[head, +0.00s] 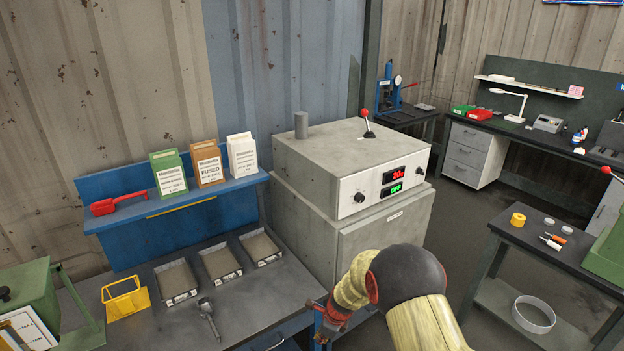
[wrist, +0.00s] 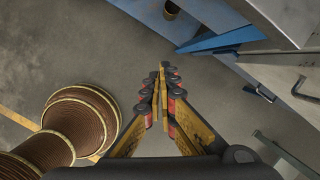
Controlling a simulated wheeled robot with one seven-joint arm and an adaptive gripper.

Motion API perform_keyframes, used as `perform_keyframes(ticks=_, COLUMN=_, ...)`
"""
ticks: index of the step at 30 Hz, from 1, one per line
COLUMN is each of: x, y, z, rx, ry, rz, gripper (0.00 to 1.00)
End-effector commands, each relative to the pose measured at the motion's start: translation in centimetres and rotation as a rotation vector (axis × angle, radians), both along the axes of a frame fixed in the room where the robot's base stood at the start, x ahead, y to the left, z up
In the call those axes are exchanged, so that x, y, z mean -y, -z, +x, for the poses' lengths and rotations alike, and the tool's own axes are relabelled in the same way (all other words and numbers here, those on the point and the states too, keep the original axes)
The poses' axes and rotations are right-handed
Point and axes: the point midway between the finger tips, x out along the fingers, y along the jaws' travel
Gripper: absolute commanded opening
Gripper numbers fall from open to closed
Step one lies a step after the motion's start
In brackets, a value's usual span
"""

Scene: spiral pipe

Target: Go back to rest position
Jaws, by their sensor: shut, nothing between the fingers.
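My gripper (wrist: 161,72) points down over the grey floor (wrist: 100,60) in the wrist view. Its yellow and black fingers are closed together, with nothing between them. In the head view my arm reaches in from the bottom, beside the front of the grey furnace cabinet (head: 385,240). The wrist end of my arm is low there, close to the right end of the workbench, and the fingertips are hard to make out.
The grey furnace (head: 320,160) shows 20c and OFF. A dark side table (head: 500,255) stands right of my arm. Open floor (head: 450,220) lies between them.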

Motion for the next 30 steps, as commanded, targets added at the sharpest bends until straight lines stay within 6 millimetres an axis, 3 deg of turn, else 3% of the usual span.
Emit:
perform_keyframes(ticks=2, x=0.3, y=-0.1, z=-3.2, rx=-0.025, ry=-0.224, rz=-0.033, gripper=0.0)
perform_keyframes(ticks=5, x=0.9, y=-2.5, z=-6.4, rx=-0.02, ry=-0.518, rz=-0.062, gripper=0.0)
perform_keyframes(ticks=9, x=2.5, y=-8.1, z=-10.6, rx=0.021, ry=-0.93, rz=-0.096, gripper=0.0)
perform_keyframes(ticks=15, x=5.6, y=-16.2, z=-16.3, rx=0.101, ry=-1.395, rz=-0.154, gripper=0.0)
perform_keyframes(ticks=21, x=8.7, y=-22.7, z=-21.8, rx=0.174, ry=-1.708, rz=-0.24, gripper=0.0)
perform_keyframes(ticks=30, x=12.9, y=-29.3, z=-29.4, rx=0.253, ry=-1.935, rz=-0.428, gripper=0.0)
